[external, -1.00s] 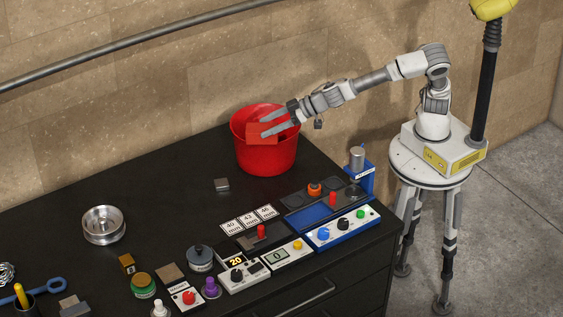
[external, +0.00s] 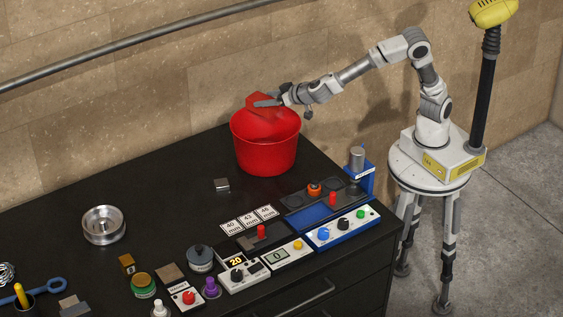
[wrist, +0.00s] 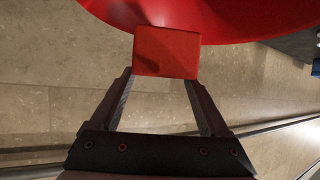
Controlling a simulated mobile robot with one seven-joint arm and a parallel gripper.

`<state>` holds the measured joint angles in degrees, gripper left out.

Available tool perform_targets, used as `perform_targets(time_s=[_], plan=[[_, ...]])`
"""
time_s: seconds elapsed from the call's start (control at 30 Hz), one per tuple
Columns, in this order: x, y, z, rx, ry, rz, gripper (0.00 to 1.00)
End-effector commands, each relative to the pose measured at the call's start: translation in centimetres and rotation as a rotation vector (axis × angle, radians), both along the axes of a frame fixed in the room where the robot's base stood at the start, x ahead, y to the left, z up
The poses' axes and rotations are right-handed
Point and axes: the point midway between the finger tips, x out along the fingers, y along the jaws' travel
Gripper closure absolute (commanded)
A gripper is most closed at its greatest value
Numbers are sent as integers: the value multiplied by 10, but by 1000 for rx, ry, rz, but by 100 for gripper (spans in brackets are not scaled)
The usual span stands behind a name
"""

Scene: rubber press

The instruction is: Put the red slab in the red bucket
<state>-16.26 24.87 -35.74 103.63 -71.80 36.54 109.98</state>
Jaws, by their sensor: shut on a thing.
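The red bucket (external: 266,157) stands upright on the black bench top, close to the wall. My gripper (external: 266,103) is at the bucket's upper rim and is shut on the red slab (external: 260,97). In the external view the slab overlaps the bucket's far rim; red on red makes its lower edge hard to tell. In the wrist view the slab (wrist: 167,52) is between the fingertips of my gripper (wrist: 162,76), and the bucket (wrist: 225,18) curves across the top behind it. I cannot tell whether slab and bucket touch.
A blue control station (external: 342,230) and several other small devices fill the bench's front. A metal wheel (external: 103,225) lies at left. The wall with a rail (external: 130,45) is behind. Bench space left of the bucket is clear.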

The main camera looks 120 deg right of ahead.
Motion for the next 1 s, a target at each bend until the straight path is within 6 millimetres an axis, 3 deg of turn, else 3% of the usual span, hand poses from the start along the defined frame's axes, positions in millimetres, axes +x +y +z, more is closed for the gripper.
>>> perform_targets(time_s=[0.2, 0.47, 0.57, 1.0], plan=[[-26, -36, 11, -4, -5, -177, 100], [-39, -51, 20, -6, -1, -277, 100], [-30, -45, 14, -6, 3, -282, 100], [43, 6, -40, -7, 1, -281, 100]])
